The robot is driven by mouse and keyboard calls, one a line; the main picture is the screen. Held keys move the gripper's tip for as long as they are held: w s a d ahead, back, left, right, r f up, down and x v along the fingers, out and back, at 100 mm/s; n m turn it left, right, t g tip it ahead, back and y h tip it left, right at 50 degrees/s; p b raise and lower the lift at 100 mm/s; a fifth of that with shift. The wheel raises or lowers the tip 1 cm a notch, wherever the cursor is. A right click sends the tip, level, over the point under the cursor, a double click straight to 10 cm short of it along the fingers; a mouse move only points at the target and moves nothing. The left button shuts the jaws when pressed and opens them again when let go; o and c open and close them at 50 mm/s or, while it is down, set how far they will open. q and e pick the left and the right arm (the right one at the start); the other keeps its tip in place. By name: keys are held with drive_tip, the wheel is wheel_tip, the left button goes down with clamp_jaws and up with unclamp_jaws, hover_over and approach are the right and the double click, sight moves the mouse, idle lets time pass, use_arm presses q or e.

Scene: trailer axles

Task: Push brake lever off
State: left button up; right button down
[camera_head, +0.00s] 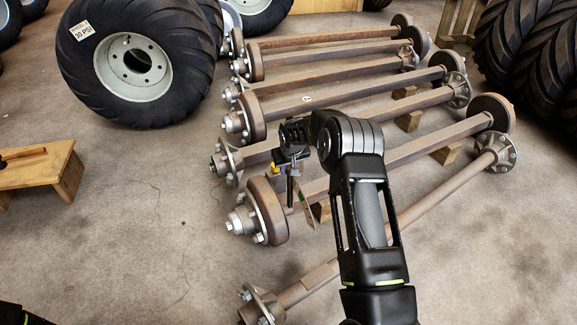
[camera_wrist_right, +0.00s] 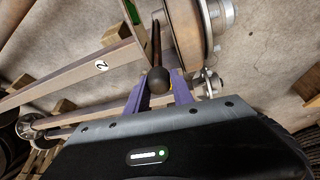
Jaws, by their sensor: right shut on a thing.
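The brake lever is a thin dark rod (camera_head: 290,189) beside the brake drum (camera_head: 268,212) of a rusty axle in the head view. In the right wrist view, the lever's round dark knob (camera_wrist_right: 158,80) sits between the purple fingers of my right gripper (camera_wrist_right: 160,86), with the rod running away beyond it. My right gripper (camera_head: 292,160) is shut on the lever, above the axle near its left end. The rusty drum shows in the wrist view (camera_wrist_right: 186,35). My left gripper is not in view.
Several axles (camera_head: 350,90) lie side by side on wooden blocks. A loose axle tube (camera_head: 420,210) lies in front. Large tyres stand at upper left (camera_head: 190,70) and upper right (camera_head: 525,50). A low wooden bench (camera_head: 45,175) stands at left. Concrete floor (camera_head: 150,230) between is clear.

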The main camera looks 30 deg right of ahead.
drive_tip(key=shift+w+d+r, duration=0.1)
drive_tip(key=shift+w+d, duration=0.1)
drive_tip(key=c, duration=1.1)
unclamp_jaws()
drive_tip(key=shift+a, duration=0.1)
drive_tip(key=shift+p+v, duration=0.7)
drive_tip(key=shift+v, duration=3.1)
